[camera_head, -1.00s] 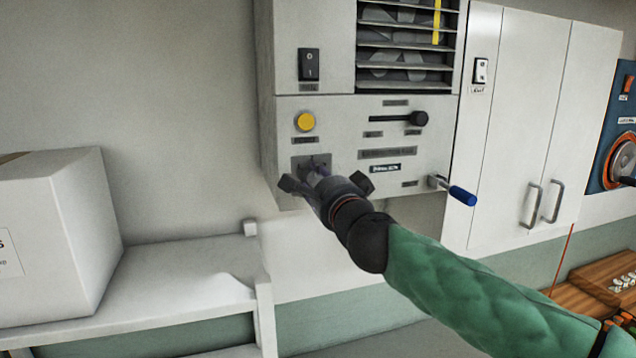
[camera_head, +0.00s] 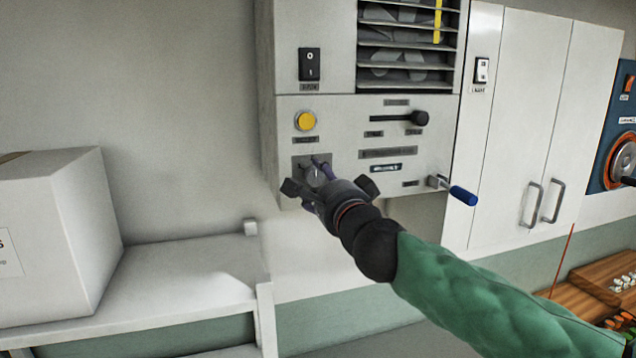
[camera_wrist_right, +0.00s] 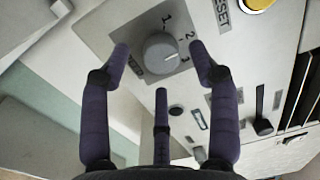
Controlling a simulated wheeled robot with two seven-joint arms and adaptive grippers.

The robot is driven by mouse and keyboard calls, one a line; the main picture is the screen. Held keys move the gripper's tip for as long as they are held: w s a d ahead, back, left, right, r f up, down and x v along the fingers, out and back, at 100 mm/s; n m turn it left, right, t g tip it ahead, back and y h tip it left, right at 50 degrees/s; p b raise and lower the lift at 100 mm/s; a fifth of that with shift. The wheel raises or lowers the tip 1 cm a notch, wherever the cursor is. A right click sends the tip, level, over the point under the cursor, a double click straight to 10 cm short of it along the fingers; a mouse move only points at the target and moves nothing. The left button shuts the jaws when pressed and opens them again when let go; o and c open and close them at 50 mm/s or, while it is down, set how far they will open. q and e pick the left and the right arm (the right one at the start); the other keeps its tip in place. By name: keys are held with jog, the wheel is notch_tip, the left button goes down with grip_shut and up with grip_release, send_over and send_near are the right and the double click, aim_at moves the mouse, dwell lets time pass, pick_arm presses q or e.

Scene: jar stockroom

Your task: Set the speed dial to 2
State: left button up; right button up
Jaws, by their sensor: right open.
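The speed dial (camera_head: 316,174) is a round grey knob on a darker square plate, low on the grey wall unit. In the right wrist view the dial (camera_wrist_right: 160,53) shows whole, with the marks 1 and 2 readable on its plate; I cannot tell for sure which mark it points to. My right gripper (camera_head: 318,182) is in front of the dial, partly covering it in the head view. Its purple fingers (camera_wrist_right: 160,62) are open, with a finger on either side of the dial and a third below, and gaps show between them and the knob. My left gripper is out of view.
Near the dial are a yellow button (camera_head: 305,121), a black rocker switch (camera_head: 309,65), a black slider knob (camera_head: 419,118) and a blue-handled lever (camera_head: 462,195). A white box (camera_head: 50,235) stands on a shelf (camera_head: 170,285) at the left.

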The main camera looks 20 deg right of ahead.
jog(key=s, duration=1)
jog(key=shift+d+f, duration=0.25)
jog(key=shift+d, duration=0.1)
